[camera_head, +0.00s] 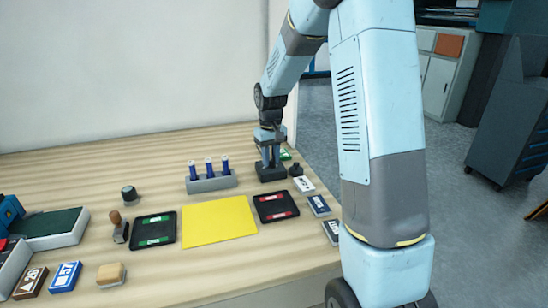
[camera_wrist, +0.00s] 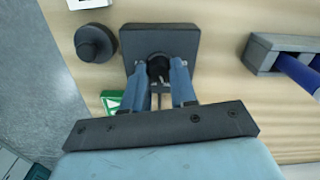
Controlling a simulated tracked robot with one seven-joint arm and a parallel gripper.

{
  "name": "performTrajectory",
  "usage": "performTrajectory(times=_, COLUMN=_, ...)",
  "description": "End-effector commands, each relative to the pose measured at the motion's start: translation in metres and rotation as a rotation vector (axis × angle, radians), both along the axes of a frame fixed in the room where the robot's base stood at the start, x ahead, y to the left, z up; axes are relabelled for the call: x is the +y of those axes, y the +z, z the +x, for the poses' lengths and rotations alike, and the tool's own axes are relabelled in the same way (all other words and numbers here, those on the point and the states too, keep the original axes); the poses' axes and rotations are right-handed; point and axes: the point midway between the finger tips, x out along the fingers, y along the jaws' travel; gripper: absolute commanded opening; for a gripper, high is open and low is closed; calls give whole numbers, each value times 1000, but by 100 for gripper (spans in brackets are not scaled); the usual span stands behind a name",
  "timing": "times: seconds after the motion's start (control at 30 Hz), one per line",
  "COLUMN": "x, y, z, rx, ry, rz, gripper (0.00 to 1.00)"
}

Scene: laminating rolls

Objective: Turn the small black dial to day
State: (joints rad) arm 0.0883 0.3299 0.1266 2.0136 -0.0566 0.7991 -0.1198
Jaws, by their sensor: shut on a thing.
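My gripper (camera_wrist: 160,85) is over a dark square block (camera_wrist: 187,42) near the far right of the table. Its two blue-grey fingers are shut on the small black dial (camera_wrist: 157,66) on top of that block. The fingers partly hide the dial, and I cannot read any marking or tell which way it points. In the head view the gripper (camera_head: 269,160) points down onto the dark block (camera_head: 270,175), and the dial is hidden behind the fingers.
A black round knob-like piece (camera_wrist: 95,42) stands close beside the block. A green-and-white box (camera_wrist: 112,99) lies near the fingers. A yellow sheet (camera_head: 219,222) lies between two black pads. The table's right edge is close.

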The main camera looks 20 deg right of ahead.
Motion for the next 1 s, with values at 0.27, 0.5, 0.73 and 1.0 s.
performTrajectory(times=0.27, x=1, y=-3, z=-4, rx=11, ry=96, rz=2, gripper=0)
performTrajectory(times=0.5, x=1, y=-3, z=-4, rx=12, ry=118, rz=1, gripper=0)
performTrajectory(times=0.73, x=0, y=-3, z=-4, rx=13, ry=118, rz=1, gripper=0)
performTrajectory(times=1.0, x=0, y=-2, z=-3, rx=8, ry=116, rz=0, gripper=46)
